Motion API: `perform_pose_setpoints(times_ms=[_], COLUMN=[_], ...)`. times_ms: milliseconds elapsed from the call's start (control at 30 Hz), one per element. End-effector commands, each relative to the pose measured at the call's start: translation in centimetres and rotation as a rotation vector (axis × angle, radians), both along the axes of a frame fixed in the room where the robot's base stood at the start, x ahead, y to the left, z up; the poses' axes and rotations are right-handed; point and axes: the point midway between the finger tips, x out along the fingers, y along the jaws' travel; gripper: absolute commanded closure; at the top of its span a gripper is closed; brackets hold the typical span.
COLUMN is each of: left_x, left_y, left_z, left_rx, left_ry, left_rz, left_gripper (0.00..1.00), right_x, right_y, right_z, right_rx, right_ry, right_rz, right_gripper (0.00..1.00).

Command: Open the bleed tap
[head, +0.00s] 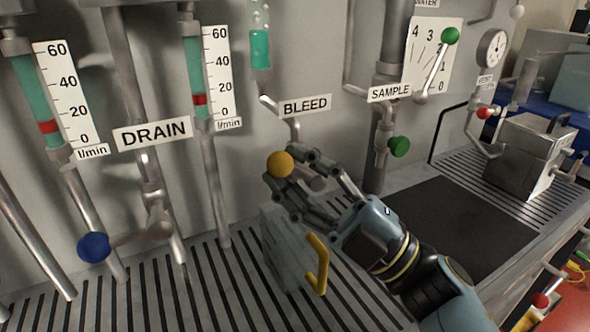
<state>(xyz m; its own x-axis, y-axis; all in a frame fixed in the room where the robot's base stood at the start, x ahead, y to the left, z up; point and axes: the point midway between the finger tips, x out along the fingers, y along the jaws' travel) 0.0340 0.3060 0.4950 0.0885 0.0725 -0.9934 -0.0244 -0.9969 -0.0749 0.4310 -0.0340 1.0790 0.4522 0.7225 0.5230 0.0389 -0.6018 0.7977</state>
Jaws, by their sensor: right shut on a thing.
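The bleed tap's yellow ball knob (280,164) shows below the BLEED label (305,106). A thin bent bleed pipe (280,112) comes down from the wall above it. My right gripper (288,172) reaches in from the lower right and is shut on the yellow knob, with fingers on either side of it. The fingers hide most of the tap body and its lever. My left gripper is not in view.
A grey container (282,245) with a yellow handle (318,264) stands on the slatted grate under my gripper. The blue drain knob (93,247) is at left; green sample knob (400,146) is at right. A metal box (518,160) stands further right.

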Motion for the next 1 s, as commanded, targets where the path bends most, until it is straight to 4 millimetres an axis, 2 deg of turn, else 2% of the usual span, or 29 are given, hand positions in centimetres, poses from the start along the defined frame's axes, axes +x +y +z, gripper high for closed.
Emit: perform_pose_setpoints(times_ms=[100, 133, 200, 567, 1000], left_x=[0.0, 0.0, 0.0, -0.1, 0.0], left_y=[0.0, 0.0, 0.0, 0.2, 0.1], left_z=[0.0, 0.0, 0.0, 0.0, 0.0], left_rx=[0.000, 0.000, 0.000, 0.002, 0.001], left_ry=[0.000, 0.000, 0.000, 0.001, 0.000], left_rz=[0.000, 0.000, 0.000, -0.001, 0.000], left_gripper=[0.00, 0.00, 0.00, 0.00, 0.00], right_x=[0.0, 0.0, 0.0, -0.5, -4.5], right_y=[0.0, 0.0, 0.0, -0.6, -7.2], right_z=[0.0, 0.0, 0.0, -0.6, -5.2], right_rx=[0.000, 0.000, 0.000, -0.004, -0.003], right_ry=[-0.001, -0.001, -0.001, 0.001, 0.003], right_rz=[0.002, 0.002, 0.002, 0.001, 0.001], right_gripper=[1.00, 0.74, 0.67, 0.67, 0.67])
